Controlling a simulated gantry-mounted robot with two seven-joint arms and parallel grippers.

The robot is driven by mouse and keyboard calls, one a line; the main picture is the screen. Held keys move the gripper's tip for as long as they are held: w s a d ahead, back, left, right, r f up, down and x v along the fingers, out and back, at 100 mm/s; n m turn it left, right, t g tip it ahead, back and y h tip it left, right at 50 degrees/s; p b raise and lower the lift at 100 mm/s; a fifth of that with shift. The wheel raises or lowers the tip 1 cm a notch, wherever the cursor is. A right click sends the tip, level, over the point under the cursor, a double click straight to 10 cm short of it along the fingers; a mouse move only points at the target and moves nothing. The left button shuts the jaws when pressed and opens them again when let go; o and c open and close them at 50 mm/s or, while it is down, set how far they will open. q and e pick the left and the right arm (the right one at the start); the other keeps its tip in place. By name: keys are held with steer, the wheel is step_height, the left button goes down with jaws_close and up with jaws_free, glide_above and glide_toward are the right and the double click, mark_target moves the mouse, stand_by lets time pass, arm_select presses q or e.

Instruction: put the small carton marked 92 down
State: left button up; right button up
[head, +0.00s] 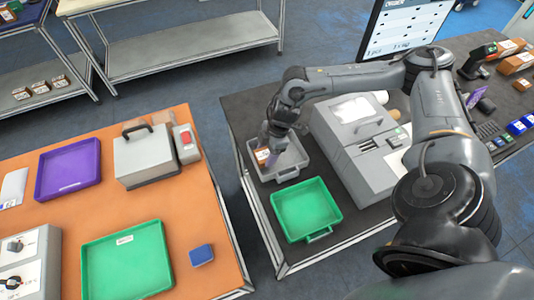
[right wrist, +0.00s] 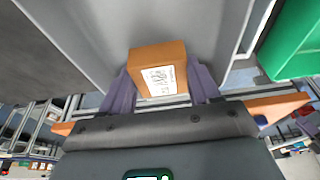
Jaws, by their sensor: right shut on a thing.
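The small carton (head: 262,155) is orange-brown with a white label. It is in my right gripper (head: 267,150), over the grey tray (head: 289,175) on the dark table. In the right wrist view the carton (right wrist: 175,52) sits between the two purple fingers of my right gripper (right wrist: 161,88), with its label towards the camera. The print on the label is too small to read. The grey tray fills much of the upper part of that view. I cannot tell whether the carton touches the tray floor. My left gripper is in neither view.
A green tray (head: 306,209) stands just in front of the grey tray. A grey machine (head: 355,120) stands right of both. The orange table (head: 190,235) at left holds a purple tray (head: 68,168), a green tray (head: 127,263) and a blue box (head: 201,255). A floor gap separates the tables.

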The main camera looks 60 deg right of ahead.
steer(key=shift+f, duration=0.5)
steer(key=o, duration=1.2)
steer(key=shift+f, duration=0.1)
steer(key=shift+c, duration=0.2)
steer(key=p+v, duration=0.1)
steer(key=v, duration=1.1)
